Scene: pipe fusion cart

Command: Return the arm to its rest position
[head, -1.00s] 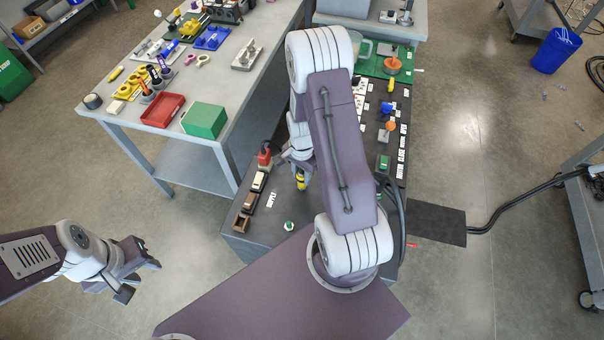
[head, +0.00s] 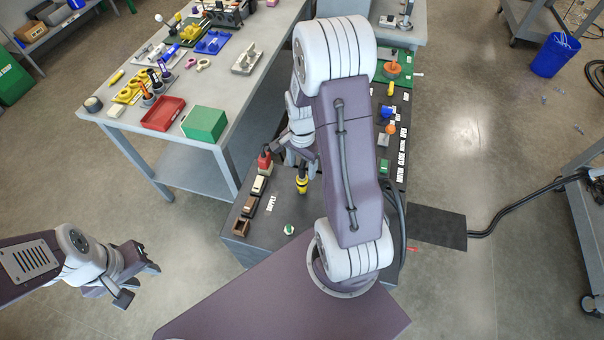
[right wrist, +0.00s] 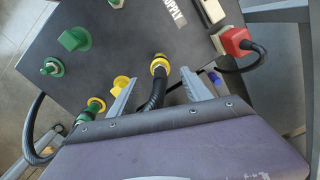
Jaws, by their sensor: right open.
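My right arm reaches over the dark cart (head: 265,245). Its gripper (head: 298,150), partly hidden by the arm, is just beyond a yellow connector (head: 302,184) standing on the cart. In the right wrist view the gripper's fingers (right wrist: 158,92) are apart. A black hose with the yellow connector (right wrist: 160,66) at its end shows between and beyond them; I cannot tell the exact gap, but neither finger visibly grips it. My left gripper (head: 136,283) hangs over the floor at the lower left, its fingers apart and empty.
A red plug (head: 264,161) and several small blocks line the cart's left side by the SUPPLY label. A green valve (right wrist: 73,40) sits on the cart. A grey workbench (head: 120,110) with a red tray (head: 163,113) and green box (head: 204,123) stands at left.

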